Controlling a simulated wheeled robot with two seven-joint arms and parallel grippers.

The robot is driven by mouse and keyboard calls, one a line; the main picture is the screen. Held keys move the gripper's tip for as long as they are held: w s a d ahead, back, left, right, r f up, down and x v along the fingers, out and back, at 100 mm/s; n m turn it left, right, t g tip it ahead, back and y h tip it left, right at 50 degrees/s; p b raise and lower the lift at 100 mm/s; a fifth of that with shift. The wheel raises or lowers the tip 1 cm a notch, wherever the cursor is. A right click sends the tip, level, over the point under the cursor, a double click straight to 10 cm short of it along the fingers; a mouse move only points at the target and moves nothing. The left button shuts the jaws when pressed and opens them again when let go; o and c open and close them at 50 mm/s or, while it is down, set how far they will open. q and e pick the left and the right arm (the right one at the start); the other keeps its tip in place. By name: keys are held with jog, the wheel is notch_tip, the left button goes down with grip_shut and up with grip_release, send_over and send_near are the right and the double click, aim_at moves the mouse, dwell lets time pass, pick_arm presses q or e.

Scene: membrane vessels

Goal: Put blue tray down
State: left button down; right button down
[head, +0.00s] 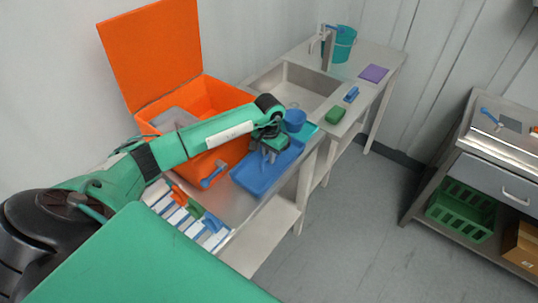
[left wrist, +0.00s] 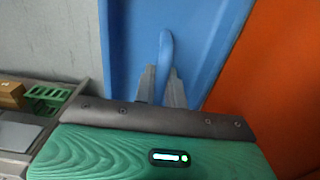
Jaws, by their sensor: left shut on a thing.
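The blue tray (head: 258,182) is at the edge of the metal counter, in front of the orange box (head: 232,97). I cannot tell whether its underside touches the counter. My left gripper (head: 268,156) is above the tray, pointing down. In the left wrist view, the fingers of my left gripper (left wrist: 162,88) are shut on the tray's upright blue handle (left wrist: 166,48). The flat blue tray floor (left wrist: 205,45) spreads out behind the fingers. The gripper and forearm hide part of the tray in the head view. My right gripper is not in view.
Files (head: 190,218) stand in front-left.

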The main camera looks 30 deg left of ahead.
pick_arm(q)
jog(key=c, duration=1.5)
grip_release()
jog(key=shift+o, duration=0.2)
jog(key=shift+r+p, duration=0.2)
jog(key=shift+p, duration=0.2)
notch_tip(320, 180, up, 12)
jog(key=b, duration=0.3)
jog(key=shift+f, duration=0.1)
